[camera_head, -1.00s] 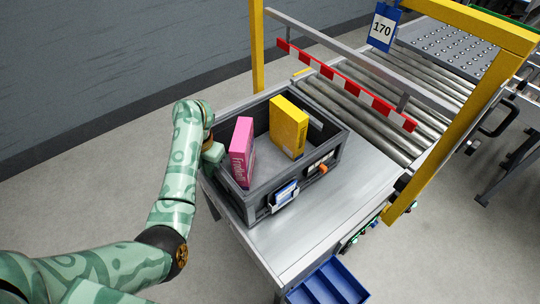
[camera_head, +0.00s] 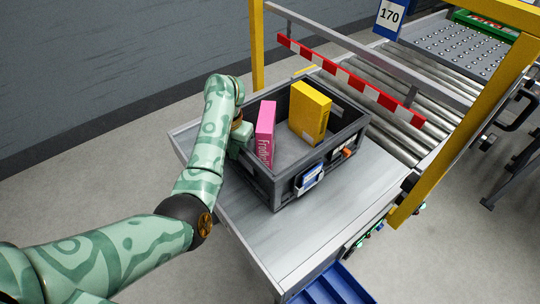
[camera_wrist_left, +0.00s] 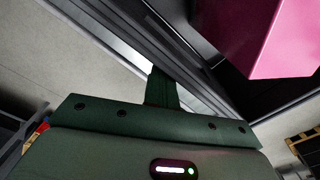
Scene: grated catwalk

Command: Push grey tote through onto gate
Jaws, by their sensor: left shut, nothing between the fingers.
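The grey tote (camera_head: 283,192) stands on a metal table, its far end at the start of the rollers. It holds a pink box (camera_head: 265,134) and a yellow box (camera_head: 310,112). The yellow gate (camera_head: 440,150) spans the conveyor with a red and white striped bar (camera_head: 350,80). My left gripper (camera_head: 238,150) is at the tote's near left wall. In the left wrist view its shut fingers (camera_wrist_left: 161,88) are against or very close to the tote's wall (camera_wrist_left: 150,40), with the pink box (camera_wrist_left: 265,40) beyond. My right gripper is not in view.
The metal table (camera_head: 280,240) has bare room in front of the tote. Rollers (camera_head: 400,110) run beyond it under the striped bar. A blue bin (camera_head: 335,285) sits low at the front.

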